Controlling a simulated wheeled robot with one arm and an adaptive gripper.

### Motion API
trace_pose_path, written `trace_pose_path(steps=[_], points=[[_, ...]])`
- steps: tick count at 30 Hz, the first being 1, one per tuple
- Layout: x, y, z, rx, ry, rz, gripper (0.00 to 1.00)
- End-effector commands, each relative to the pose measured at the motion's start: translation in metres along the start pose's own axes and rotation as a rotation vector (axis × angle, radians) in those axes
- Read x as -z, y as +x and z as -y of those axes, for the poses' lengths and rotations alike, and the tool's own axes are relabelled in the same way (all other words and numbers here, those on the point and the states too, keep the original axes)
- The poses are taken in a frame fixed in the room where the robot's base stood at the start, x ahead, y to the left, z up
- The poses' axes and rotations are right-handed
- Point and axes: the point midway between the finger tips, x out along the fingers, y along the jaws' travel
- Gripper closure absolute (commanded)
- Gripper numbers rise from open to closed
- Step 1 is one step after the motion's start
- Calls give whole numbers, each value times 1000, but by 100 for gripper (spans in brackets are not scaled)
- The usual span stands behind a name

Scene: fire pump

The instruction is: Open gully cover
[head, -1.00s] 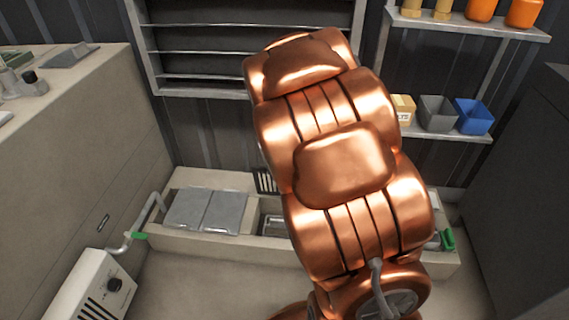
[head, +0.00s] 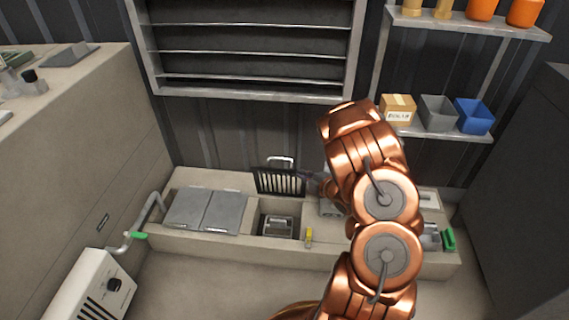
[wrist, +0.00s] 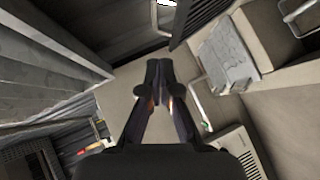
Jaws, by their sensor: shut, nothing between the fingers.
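The gully cover, a black slotted grate (head: 280,182), stands upright at the back edge of a square opening (head: 279,226) in the concrete channel. A metal basket or bucket sits inside the opening. A pale metal handle (head: 281,160) shows at the grate's top. My gripper (head: 312,181) is just right of the grate in the head view, partly hidden by my arm; contact cannot be told. In the wrist view my gripper (wrist: 159,66) is shut and empty, with the dark grate edge-on (wrist: 195,18) beyond it, at the upper right.
Two grey plates (head: 206,210) cover the channel's left part. A pipe with a green end (head: 138,235) and a white heater-like box (head: 92,288) stand at left. A yellow item (head: 309,236) is at the channel's front edge. Shelves with bins (head: 438,113) are at right. The front floor is clear.

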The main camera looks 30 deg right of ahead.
Motion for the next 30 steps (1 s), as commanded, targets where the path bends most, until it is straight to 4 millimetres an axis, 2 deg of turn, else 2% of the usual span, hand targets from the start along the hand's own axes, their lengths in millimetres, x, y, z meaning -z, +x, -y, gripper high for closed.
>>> trace_pose_path(steps=[5,10,26,30], points=[[9,-2,5,-55,-1,-55,100],[11,8,4,-68,-1,-65,100],[18,97,0,-63,-1,-65,100],[6,110,-2,-67,-1,-64,100]])
